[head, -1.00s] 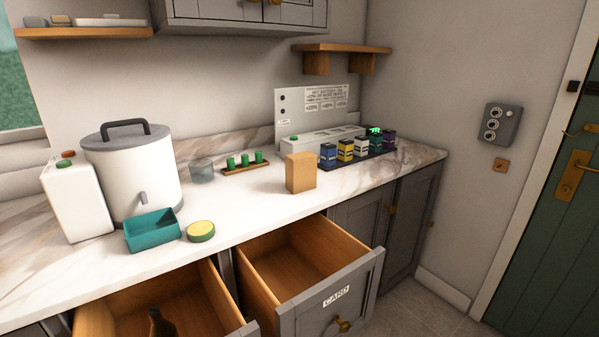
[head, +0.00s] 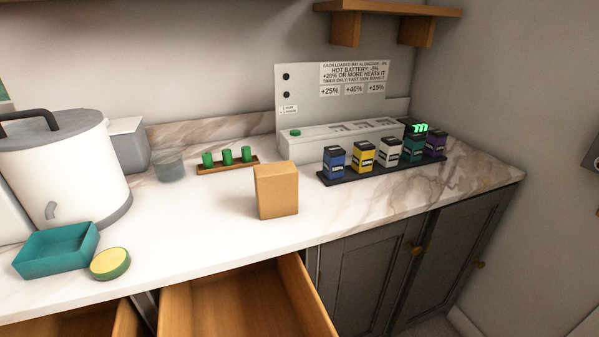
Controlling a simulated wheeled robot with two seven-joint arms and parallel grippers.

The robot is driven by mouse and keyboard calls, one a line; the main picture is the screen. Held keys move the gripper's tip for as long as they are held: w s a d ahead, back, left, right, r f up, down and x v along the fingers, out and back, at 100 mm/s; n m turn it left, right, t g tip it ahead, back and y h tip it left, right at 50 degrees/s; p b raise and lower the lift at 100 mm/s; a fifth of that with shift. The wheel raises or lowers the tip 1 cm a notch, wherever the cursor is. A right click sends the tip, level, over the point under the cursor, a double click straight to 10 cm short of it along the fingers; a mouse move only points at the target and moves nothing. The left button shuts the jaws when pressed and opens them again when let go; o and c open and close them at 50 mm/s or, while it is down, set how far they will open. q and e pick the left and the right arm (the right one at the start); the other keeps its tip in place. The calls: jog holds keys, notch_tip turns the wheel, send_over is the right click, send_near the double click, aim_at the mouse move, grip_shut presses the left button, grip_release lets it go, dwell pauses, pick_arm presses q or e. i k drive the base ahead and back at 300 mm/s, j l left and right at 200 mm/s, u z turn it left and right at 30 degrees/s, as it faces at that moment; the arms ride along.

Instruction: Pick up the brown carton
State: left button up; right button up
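The brown carton (head: 277,191) stands upright on the white marble counter (head: 190,235), near its front edge and a little left of the picture's middle. Nothing touches it or covers it. Neither of my grippers shows in the head view.
An open wooden drawer (head: 235,305) juts out below the carton; another is open at left. A rack of green cylinders (head: 228,166) and a dark tray of coloured batteries (head: 390,168) stand behind.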

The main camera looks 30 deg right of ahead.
aim_at(276, 185)
jog(key=i+l+u, duration=0.1)
jog(key=l+u, duration=0.2)
jog(key=l, duration=1.8)
